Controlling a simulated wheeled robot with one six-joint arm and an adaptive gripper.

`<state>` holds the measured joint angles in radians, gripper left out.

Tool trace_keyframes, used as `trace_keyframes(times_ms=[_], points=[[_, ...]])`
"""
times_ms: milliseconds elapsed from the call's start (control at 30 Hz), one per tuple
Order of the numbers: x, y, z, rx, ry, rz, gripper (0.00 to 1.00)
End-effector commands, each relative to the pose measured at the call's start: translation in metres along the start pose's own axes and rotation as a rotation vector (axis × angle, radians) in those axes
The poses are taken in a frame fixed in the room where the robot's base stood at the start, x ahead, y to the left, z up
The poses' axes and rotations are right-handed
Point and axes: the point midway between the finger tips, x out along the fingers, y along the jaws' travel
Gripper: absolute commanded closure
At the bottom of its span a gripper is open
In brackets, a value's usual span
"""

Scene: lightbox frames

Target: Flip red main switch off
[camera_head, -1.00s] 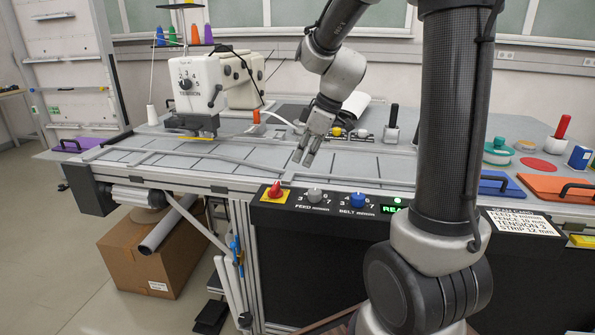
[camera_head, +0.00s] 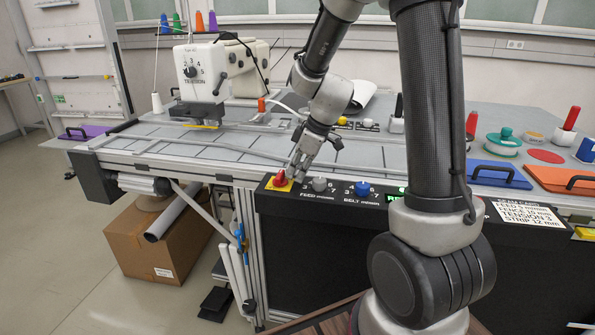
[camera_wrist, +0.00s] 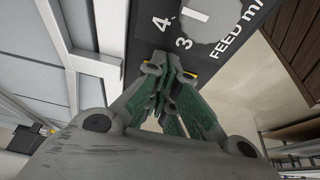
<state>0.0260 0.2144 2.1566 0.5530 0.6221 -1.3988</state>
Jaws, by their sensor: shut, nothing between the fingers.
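The red main switch (camera_head: 281,178) is a red knob on a yellow plate at the left end of the dark control panel (camera_head: 330,225). My gripper (camera_head: 294,174) points down at the knob's right side, very close to it; whether it touches cannot be told. The gripper is shut with nothing held. In the wrist view the closed fingers (camera_wrist: 170,75) are over the panel. Only small yellow bits show beside the fingertips there, and the red knob is hidden behind them.
A grey feed knob (camera_head: 320,184) and a blue belt knob (camera_head: 362,188) stand right of the red switch. The sewing machine (camera_head: 205,75) stands at the back left. A blue tray (camera_head: 498,174) and an orange tray (camera_head: 558,180) lie at the right.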

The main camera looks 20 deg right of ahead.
Motion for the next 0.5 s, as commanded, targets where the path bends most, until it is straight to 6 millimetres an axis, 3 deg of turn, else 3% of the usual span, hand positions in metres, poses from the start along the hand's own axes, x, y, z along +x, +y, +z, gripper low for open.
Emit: trace_keyframes(times_ms=[500], points=[[0.0002, 0.0037, -0.0011, -0.073, 0.000, -0.030, 1.00]])
